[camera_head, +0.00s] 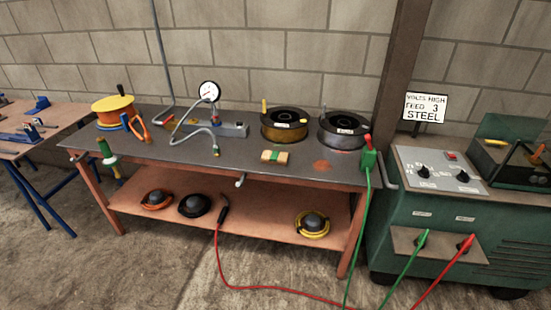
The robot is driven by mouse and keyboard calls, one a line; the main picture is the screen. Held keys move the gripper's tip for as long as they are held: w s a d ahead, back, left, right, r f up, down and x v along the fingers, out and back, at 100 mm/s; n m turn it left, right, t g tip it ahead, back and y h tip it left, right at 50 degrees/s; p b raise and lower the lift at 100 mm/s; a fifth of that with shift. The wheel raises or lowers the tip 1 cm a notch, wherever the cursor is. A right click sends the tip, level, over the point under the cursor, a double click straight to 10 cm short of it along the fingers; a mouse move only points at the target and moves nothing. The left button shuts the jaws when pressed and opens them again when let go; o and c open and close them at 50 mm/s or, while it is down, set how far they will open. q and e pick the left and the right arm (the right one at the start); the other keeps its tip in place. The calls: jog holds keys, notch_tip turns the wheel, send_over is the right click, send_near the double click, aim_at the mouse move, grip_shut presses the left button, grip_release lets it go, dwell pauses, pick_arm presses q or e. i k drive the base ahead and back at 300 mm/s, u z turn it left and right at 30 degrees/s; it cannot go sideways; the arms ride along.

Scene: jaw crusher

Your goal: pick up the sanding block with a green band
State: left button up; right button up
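A small tan block with a green band (275,156) lies on the dark top of the workbench (225,155), near its front edge and a little right of its middle. It appears to be the sanding block. It is small in the picture, but nothing covers it. Neither of my grippers shows in the head view.
Two wire spools (284,124) stand behind the block, with an orange-brown patch (321,166) to its right. A gauge with a hose (209,92) and a yellow reel (113,108) are to the left. A green welder (455,215) stands right. Cables cross the floor in front.

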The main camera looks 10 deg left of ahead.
aim_at(274, 157)
jog(key=u, duration=1.8)
jog(key=i, duration=1.95)
jog(key=z, duration=2.85)
